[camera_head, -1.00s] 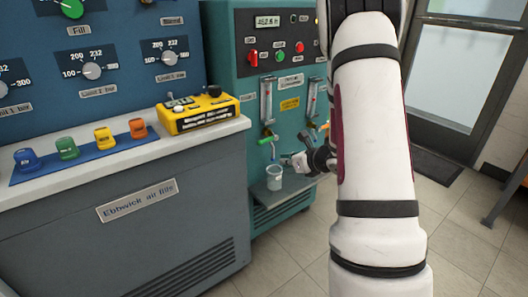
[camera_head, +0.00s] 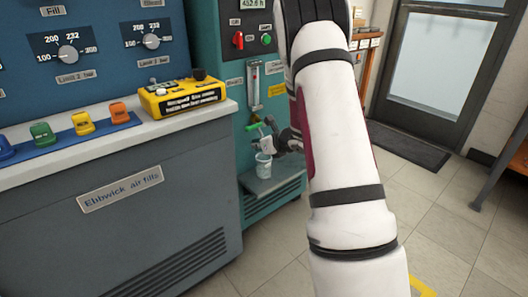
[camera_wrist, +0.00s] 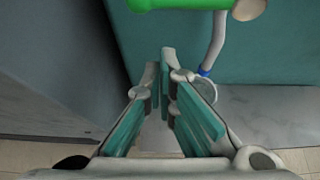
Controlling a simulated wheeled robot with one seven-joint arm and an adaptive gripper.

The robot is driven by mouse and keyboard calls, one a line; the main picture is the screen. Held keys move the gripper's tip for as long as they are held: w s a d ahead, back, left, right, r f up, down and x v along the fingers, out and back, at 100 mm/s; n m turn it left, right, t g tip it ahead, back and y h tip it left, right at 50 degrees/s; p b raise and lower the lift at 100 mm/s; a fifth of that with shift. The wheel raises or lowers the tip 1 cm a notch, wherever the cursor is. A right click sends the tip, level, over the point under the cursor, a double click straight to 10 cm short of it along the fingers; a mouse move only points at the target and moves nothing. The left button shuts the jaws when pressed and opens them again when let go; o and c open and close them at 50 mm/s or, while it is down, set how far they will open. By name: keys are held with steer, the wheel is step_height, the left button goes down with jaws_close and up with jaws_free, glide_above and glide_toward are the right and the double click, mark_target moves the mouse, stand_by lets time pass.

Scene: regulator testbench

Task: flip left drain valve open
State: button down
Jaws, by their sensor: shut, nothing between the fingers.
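The left drain valve has a green handle (camera_head: 252,127) on the front of the teal bench, below a clear flow tube. In the wrist view the green handle (camera_wrist: 180,4) lies across the top edge, partly cut off, beyond my fingertips. My gripper (camera_head: 264,144) is just below and right of the handle in the head view. In the wrist view my gripper (camera_wrist: 166,72) is shut and empty, its fingertips below the handle with a visible gap. I cannot tell the exact depth between them. The right drain valve is hidden behind my arm.
A white cup (camera_head: 263,165) stands on the bench's low shelf (camera_head: 283,178) under the valve. The grey cabinet (camera_head: 130,215) stands at left. Open floor lies at right.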

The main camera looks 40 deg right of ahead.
steer(key=shift+w+r, duration=0.2)
steer(key=shift+r, duration=1.3)
steer(key=shift+r+m+y+p, duration=0.5)
steer(key=shift+p, duration=1)
steer(key=d+r+m+t+y+p, duration=0.3)
steer(key=r+m+y+p, duration=0.3)
steer(key=m+y+p, duration=0.2)
steer(key=m+p, duration=0.2)
steer(key=p, duration=0.2)
steer(key=shift+d+r, duration=0.3)
steer(key=shift+r, duration=0.1)
steer(key=shift+d, duration=0.1)
